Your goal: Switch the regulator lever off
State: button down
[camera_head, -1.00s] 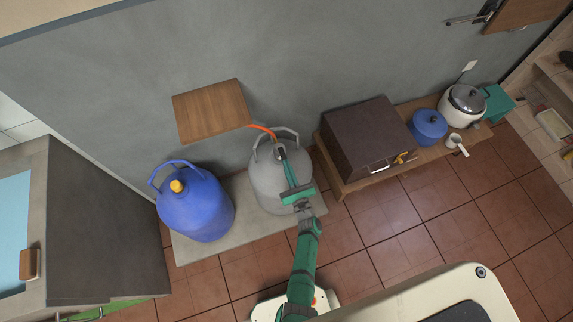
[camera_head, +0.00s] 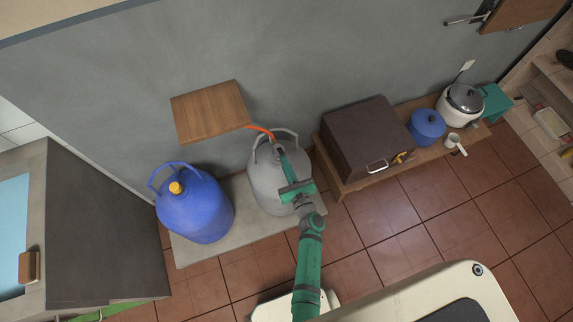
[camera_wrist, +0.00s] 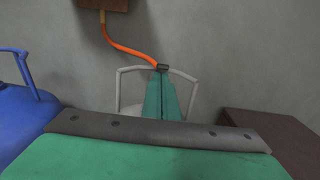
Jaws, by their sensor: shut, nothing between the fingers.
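A grey gas cylinder (camera_head: 268,187) with a two-sided handle stands on a low slab; it also shows in the wrist view (camera_wrist: 130,108). An orange hose (camera_head: 258,129) runs to the regulator at its top; the hose also shows in the wrist view (camera_wrist: 128,50). A small dark piece of the regulator (camera_wrist: 162,67) shows just past my fingertips. The lever itself cannot be made out. My gripper (camera_head: 279,148) is shut and empty, with its green fingers reaching over the cylinder top to the regulator. In the wrist view the fingers (camera_wrist: 162,90) lie together between the handle's sides and hide most of the valve.
A blue cylinder (camera_head: 196,205) stands close on the left. A wooden wall shelf (camera_head: 209,110) hangs above. A brown box (camera_head: 365,148) sits on a low bench to the right, with a blue pot (camera_head: 427,125) further along. The tiled floor (camera_head: 410,215) in front is clear.

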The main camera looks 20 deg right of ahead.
aim_at(284, 154)
jog(key=shift+w+d+r, duration=0.15)
jog(key=shift+r, duration=1.1)
jog(key=shift+w+r, duration=0.75)
jog(key=shift+r, duration=0.25)
jog(key=s+r, duration=0.7)
jog(key=s, duration=0.1)
jog(key=shift+s+r, duration=0.2)
jog(key=shift+s, duration=0.1)
